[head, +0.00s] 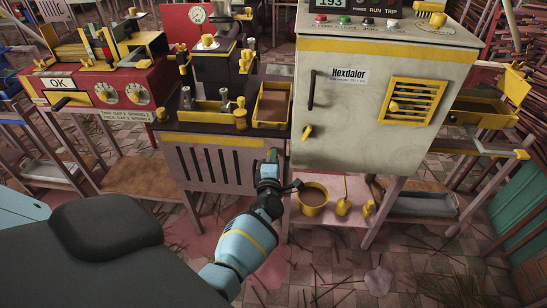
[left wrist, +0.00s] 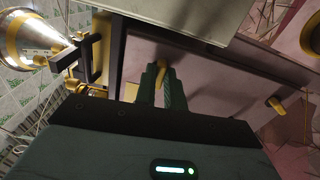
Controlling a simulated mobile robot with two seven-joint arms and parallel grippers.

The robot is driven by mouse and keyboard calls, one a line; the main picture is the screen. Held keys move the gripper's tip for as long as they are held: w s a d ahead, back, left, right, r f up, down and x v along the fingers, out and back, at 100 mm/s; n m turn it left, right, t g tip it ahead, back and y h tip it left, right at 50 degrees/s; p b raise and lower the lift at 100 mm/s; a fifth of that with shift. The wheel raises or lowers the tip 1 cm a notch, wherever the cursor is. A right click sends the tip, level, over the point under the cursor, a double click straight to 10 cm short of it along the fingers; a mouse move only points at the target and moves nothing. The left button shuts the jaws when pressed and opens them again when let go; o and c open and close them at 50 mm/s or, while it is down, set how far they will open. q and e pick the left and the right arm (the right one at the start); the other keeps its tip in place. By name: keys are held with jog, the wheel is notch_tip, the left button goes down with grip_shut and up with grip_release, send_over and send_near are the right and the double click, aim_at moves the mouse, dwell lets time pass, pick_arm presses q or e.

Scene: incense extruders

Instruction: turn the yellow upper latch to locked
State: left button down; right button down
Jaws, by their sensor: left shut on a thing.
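My left gripper (head: 272,156) is at the lower left corner of the beige Hexdalor cabinet (head: 385,55), in front of the pink slatted bench. In the left wrist view its green fingers (left wrist: 162,76) are shut on a small yellow latch (left wrist: 160,66), which looks like the upper latch, on a dark panel. In that view a second yellow latch (left wrist: 275,103) sits farther right, untouched. In the head view the held latch is hidden. Whether it stands locked cannot be told. My right gripper is not in view.
The cabinet door carries a black handle (head: 311,90) and a yellow door latch (head: 307,132). Left is a red control box (head: 110,90).

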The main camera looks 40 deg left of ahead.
pick_arm(q)
jog(key=shift+m, duration=0.4)
jog(key=c, duration=1.5)
grip_release()
jog(key=p+v, duration=0.1)
jog(key=v, duration=0.7)
jog(key=shift+a, duration=0.1)
